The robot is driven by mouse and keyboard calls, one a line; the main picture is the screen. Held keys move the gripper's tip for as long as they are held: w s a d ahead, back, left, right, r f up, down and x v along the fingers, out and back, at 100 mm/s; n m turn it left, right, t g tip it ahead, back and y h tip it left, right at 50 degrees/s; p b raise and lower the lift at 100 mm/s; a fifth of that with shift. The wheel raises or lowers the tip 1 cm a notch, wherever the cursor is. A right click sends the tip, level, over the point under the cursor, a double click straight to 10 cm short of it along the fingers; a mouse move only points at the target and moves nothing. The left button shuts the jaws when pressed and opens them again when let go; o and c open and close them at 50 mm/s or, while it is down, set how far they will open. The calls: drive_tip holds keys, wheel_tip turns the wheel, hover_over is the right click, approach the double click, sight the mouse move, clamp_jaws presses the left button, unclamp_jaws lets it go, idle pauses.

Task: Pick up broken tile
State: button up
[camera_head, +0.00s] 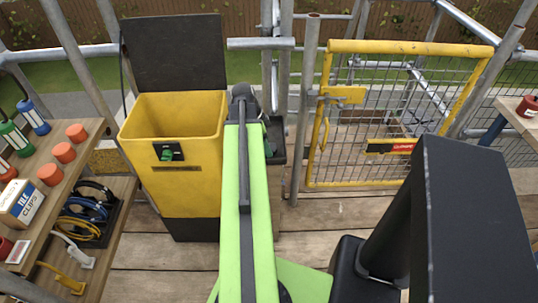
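No broken tile can be made out in this view. My green arm reaches away from me up the middle of the picture and ends at a dark joint beside the yellow bin. A dark part shows just right of the arm there, but no gripper fingers can be made out. The far side of the arm is hidden, so I cannot tell whether anything is held.
A yellow bin (182,185) stands left of my arm with its dark lid (174,52) raised. A shelf (60,190) at the left holds orange caps and a tile clips box (20,204). A yellow mesh gate (400,48) stands behind right. Plank floor (325,214) is clear before it.

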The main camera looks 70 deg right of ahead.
drive_tip(key=shift+b+x, duration=0.3)
drive_tip(key=shift+x, duration=0.7)
drive_tip(key=shift+r, duration=0.15)
drive_tip(key=shift+a, duration=0.1)
drive_tip(key=shift+c, duration=0.3)
clamp_jaws()
drive_tip(key=shift+r+p, duration=0.5)
drive_tip(key=shift+p, duration=0.15)
wheel_tip(320, 180, up, 4)
drive_tip(key=p, duration=0.4)
drive_tip(key=shift+f, duration=0.1)
drive_tip(key=s+a+r+p, duration=0.2)
drive_tip(key=s+r+p, duration=0.4)
drive_tip(key=s, duration=0.5)
